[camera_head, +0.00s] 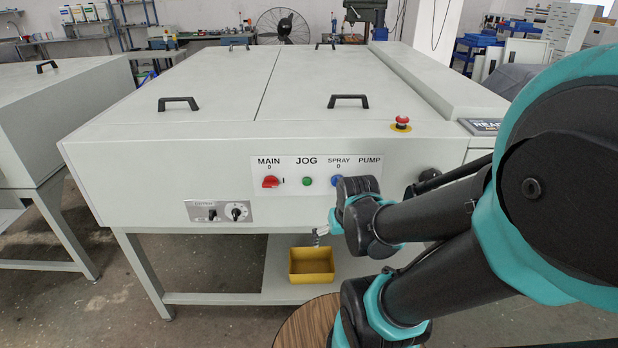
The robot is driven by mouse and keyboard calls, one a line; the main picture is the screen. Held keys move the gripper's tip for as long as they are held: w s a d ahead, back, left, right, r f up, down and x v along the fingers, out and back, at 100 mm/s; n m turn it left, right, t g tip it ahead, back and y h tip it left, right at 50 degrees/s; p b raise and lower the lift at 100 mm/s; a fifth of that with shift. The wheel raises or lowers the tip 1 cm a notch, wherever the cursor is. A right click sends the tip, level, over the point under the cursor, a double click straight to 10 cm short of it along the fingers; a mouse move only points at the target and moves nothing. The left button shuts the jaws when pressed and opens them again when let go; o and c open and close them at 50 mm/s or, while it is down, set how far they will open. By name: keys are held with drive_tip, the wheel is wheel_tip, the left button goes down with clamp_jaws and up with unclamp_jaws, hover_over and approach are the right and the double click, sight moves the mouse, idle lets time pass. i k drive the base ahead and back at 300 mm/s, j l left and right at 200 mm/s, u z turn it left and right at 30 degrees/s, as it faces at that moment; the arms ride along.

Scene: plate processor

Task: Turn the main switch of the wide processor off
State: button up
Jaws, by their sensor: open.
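The wide processor (130,170) is a large pale grey machine with a label panel on its front. Its main switch (271,182) is a red knob under the word MAIN, with a 0 above it and a mark at its right. The knob's handle looks roughly level, toward the mark at the right; it is small in view. My gripper (319,236) is open, below and to the right of the red knob, under the panel's lower edge and apart from the knob. My wrist hides part of the gripper.
A green JOG button (307,182) and a blue SPRAY knob (337,181) sit right of the main switch. A heater plate (219,211) is below left. A red emergency stop (402,122) is on top. My arm covers the right side.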

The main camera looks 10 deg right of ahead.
sight(269, 180)
drive_tip(key=l+u, duration=0.1)
drive_tip(key=u, duration=0.35)
drive_tip(key=k+u, duration=0.15)
drive_tip(key=u, duration=0.35)
drive_tip(key=l+u, duration=0.1)
drive_tip(key=u, duration=0.35)
drive_tip(key=k+u, duration=0.15)
drive_tip(key=u, duration=0.35)
drive_tip(key=k+j, duration=0.1)
drive_tip(key=k, duration=0.45)
drive_tip(key=k+j, duration=0.1)
drive_tip(key=k, duration=0.45)
drive_tip(key=l+u, duration=0.05)
